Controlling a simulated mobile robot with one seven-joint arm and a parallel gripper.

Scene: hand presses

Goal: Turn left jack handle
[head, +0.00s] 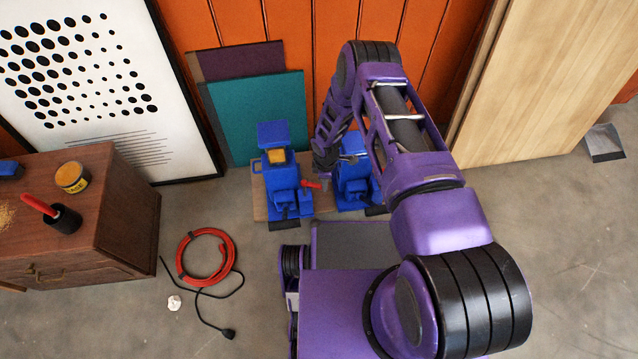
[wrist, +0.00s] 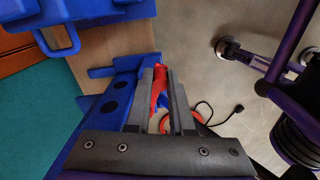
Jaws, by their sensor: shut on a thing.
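The left press (head: 280,165) is blue with a small yellow part near its top, and it stands on a wooden board. Its red handle (head: 311,184) sticks out to the right at the lower front. In the wrist view the red handle (wrist: 159,82) lies between the two grey fingers of my gripper (wrist: 160,98), which is shut on it. The blue body of the press (wrist: 123,78) is just left of the fingers. In the head view my gripper (head: 322,176) is partly hidden by my own arm.
A second blue press (head: 352,185) stands close on the right, partly behind my arm. Teal and dark panels (head: 262,115) lean behind. A red hose coil (head: 187,270) with a black cable lies on the floor. A brown cabinet (head: 125,215) is at left.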

